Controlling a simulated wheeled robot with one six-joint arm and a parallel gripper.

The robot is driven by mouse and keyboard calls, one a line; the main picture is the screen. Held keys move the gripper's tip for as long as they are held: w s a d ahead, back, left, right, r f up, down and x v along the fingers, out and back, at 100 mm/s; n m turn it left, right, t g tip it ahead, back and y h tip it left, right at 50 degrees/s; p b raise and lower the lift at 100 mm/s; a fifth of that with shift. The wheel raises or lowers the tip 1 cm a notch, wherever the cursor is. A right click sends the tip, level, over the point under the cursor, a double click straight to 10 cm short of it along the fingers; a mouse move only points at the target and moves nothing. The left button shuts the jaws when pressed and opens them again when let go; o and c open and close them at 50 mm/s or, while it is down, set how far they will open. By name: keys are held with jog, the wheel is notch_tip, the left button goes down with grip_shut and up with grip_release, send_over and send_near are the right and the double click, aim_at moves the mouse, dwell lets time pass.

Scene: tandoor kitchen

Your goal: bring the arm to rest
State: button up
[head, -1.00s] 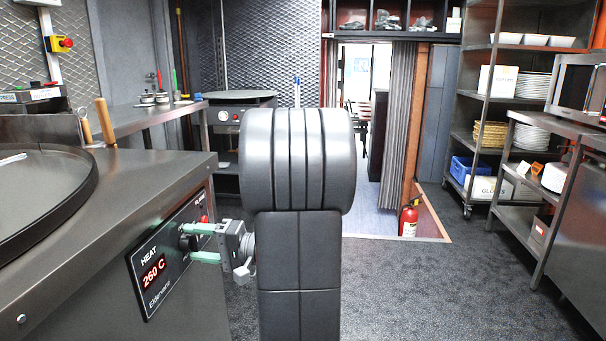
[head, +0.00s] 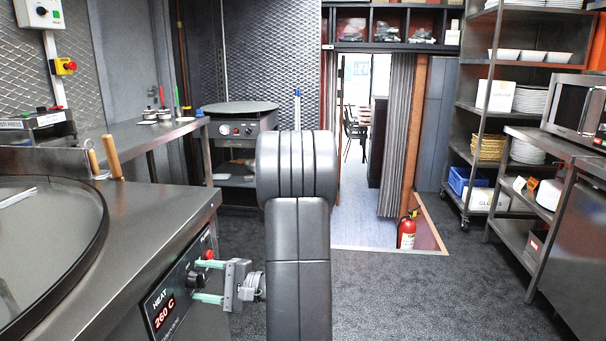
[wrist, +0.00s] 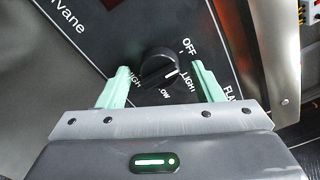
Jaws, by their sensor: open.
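My gripper (head: 208,281) is open at the front panel of the steel hotplate unit on the left. Its two pale green fingers point at the panel in the head view. In the wrist view my gripper (wrist: 157,88) has its fingers on either side of a black control knob (wrist: 160,70), with a gap on each side. I cannot tell how far the fingertips are from the panel. The knob's pointer is near the LIGHT and LOW markings. The heat display (head: 165,313) reads 260 C. A red button or lamp (head: 209,254) sits just above the upper finger.
The hotplate unit (head: 150,225) stands close on the left, with wooden handles on its top. A fire extinguisher (head: 407,233) stands by the doorway. Steel shelves and a counter with a microwave (head: 577,108) line the right. The dark floor (head: 400,295) between is clear.

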jog(key=m+p, duration=0.7)
jog(key=p, duration=0.2)
jog(key=shift+p, duration=0.35)
jog(key=shift+s+f, duration=0.1)
jog(key=shift+s, duration=0.05)
